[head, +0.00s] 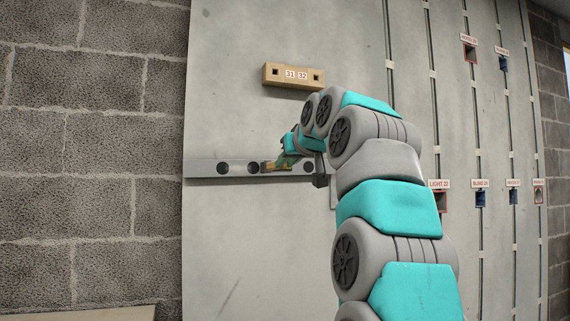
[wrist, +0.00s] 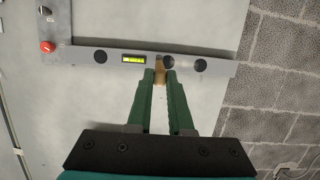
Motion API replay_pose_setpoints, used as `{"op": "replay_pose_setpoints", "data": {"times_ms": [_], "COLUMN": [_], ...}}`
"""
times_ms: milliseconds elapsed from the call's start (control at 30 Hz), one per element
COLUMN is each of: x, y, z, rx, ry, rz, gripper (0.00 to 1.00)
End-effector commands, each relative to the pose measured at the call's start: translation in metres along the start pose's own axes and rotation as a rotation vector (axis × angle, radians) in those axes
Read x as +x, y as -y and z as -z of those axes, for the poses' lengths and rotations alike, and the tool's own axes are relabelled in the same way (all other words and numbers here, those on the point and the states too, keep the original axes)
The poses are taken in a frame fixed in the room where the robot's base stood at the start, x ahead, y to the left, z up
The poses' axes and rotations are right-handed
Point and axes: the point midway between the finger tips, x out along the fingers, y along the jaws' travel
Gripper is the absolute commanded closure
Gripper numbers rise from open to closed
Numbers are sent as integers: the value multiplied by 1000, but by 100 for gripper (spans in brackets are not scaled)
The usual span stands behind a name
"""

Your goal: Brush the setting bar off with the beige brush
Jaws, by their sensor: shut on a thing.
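The setting bar (head: 204,169) is a long grey bar fixed level across the pale wall panel, with dark round holes. It also crosses the upper part of the wrist view (wrist: 215,67), where a yellow-green window shows in it. My gripper (head: 284,160) is at the bar, with its two green fingers (wrist: 160,75) shut on the beige brush (wrist: 159,76). The brush's far end overlaps the bar beside a dark hole, right of the window in the wrist view. I cannot tell whether it touches. Its bristles are not clear, and my arm hides the bar's right part in the head view.
A tan block marked 31 32 (head: 291,76) is mounted above the bar. A red knob (wrist: 47,46) is at the bar's far left in the wrist view. Labelled boxes and conduits (head: 480,198) are to the right, and a block wall (head: 90,160) to the left.

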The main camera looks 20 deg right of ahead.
Motion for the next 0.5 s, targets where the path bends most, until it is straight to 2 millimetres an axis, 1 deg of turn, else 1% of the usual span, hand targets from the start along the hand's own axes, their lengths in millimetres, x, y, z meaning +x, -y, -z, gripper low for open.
{"op": "replay_pose_setpoints", "data": {"times_ms": [300, 500], "x": [-30, -46], "y": [0, 0], "z": [-7, -12], "rx": [0, 0], "ry": [-6, -4], "rz": [-1, -1], "gripper": [100, 100]}}
